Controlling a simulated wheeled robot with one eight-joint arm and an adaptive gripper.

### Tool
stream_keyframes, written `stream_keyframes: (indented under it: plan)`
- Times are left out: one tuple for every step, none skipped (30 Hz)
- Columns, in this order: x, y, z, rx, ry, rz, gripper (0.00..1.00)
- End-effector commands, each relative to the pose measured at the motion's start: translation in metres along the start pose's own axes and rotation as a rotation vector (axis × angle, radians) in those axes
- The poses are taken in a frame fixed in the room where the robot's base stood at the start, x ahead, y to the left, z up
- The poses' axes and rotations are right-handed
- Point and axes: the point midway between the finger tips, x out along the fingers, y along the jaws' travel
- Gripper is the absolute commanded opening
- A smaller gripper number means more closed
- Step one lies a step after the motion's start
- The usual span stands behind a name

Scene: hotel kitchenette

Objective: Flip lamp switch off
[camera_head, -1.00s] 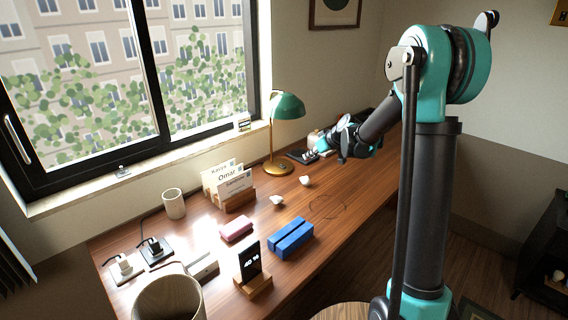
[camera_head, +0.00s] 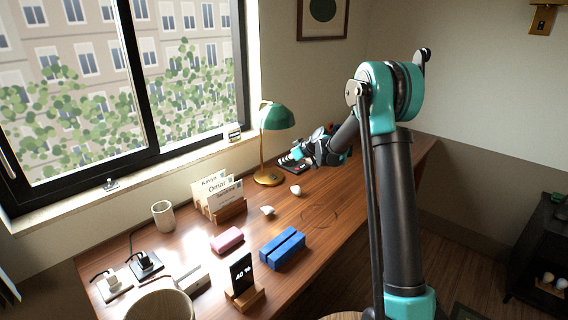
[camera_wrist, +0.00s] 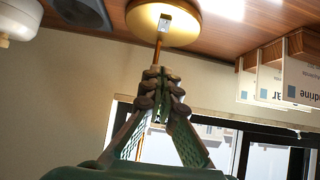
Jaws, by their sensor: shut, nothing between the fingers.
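The desk lamp has a green shade (camera_head: 277,117) and a round brass base (camera_head: 268,179) standing near the window on the wooden desk. In the wrist view, which looks upside down, the brass base (camera_wrist: 143,20) is at the top, with a small pale rectangular switch (camera_wrist: 165,22) on it. Whether the switch is on or off I cannot tell. My gripper (camera_head: 288,160) is beside the lamp, just right of its stem. In the wrist view my gripper (camera_wrist: 160,92) is shut and empty, its fingertips pointing toward the base and hiding part of the stem. Contact with the switch is not visible.
A wooden card holder (camera_head: 229,211) with name cards stands left of the lamp. The window sill (camera_head: 150,173) is behind.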

Motion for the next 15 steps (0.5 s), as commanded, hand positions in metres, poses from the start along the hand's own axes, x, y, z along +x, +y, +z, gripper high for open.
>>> stream_keyframes:
  plan:
    - [0.011,-0.001,0.000,-0.002,0.000,-0.002,0.00]
    - [0.018,-0.001,0.000,-0.003,-0.001,-0.002,0.00]
    - [0.025,-0.001,0.000,-0.002,-0.001,-0.002,0.00]
    - [0.031,-0.001,0.000,-0.002,-0.001,-0.002,0.00]
    - [0.037,0.000,0.000,-0.001,-0.001,-0.002,0.00]
    - [0.045,-0.001,0.000,-0.002,-0.001,-0.002,0.00]
    - [0.051,-0.001,0.000,-0.002,0.000,-0.002,0.00]
    - [0.057,-0.001,-0.001,-0.002,0.000,-0.002,0.00]
    - [0.065,-0.001,-0.001,-0.002,0.000,-0.002,0.00]
    - [0.070,-0.001,0.000,-0.001,0.000,-0.002,0.00]
    - [0.075,-0.001,0.000,-0.001,0.000,-0.001,0.00]
    - [0.079,0.000,0.005,0.000,-0.001,0.000,0.00]
    - [0.082,0.000,0.009,0.000,-0.001,0.000,0.00]
    - [0.085,0.000,0.012,0.000,-0.001,0.000,0.00]
    - [0.088,0.000,0.016,0.000,-0.001,0.000,0.00]
